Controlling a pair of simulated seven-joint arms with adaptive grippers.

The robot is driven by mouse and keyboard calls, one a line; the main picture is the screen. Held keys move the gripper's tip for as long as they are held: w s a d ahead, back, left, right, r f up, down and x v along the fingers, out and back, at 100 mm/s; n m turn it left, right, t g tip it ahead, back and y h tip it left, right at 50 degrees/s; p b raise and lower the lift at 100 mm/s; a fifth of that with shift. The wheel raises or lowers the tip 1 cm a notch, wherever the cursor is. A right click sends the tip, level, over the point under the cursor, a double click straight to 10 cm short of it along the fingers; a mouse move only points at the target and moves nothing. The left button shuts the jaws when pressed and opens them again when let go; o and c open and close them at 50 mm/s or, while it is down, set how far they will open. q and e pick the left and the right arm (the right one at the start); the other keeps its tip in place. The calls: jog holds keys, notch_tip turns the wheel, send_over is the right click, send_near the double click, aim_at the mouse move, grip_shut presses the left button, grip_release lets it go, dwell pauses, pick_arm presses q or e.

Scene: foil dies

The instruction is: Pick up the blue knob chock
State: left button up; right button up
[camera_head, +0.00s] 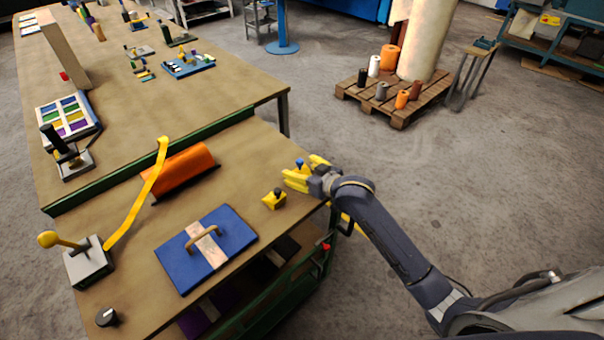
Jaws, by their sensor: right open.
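The blue knob chock shows mainly as a small blue knob (299,163) near the right edge of the near bench. Its body is mostly hidden behind the yellow fingers of my right gripper (307,172). The gripper is open, with the knob at its fingertips, and one finger on each side of it as seen from here. I cannot tell whether the fingers touch it. A yellow chock with a dark knob (275,198) stands on the bench just in front and to the left of the gripper. My left gripper is not in view.
A blue plate with a handle (213,262) lies on the near bench (140,262). A green rail separates the far bench. A pallet (400,112) holds spools.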

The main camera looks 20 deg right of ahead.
jog(key=shift+w+a+f, duration=0.15)
jog(key=shift+w+f, duration=0.05)
jog(key=shift+w, duration=0.2)
jog(key=c, duration=1.3)
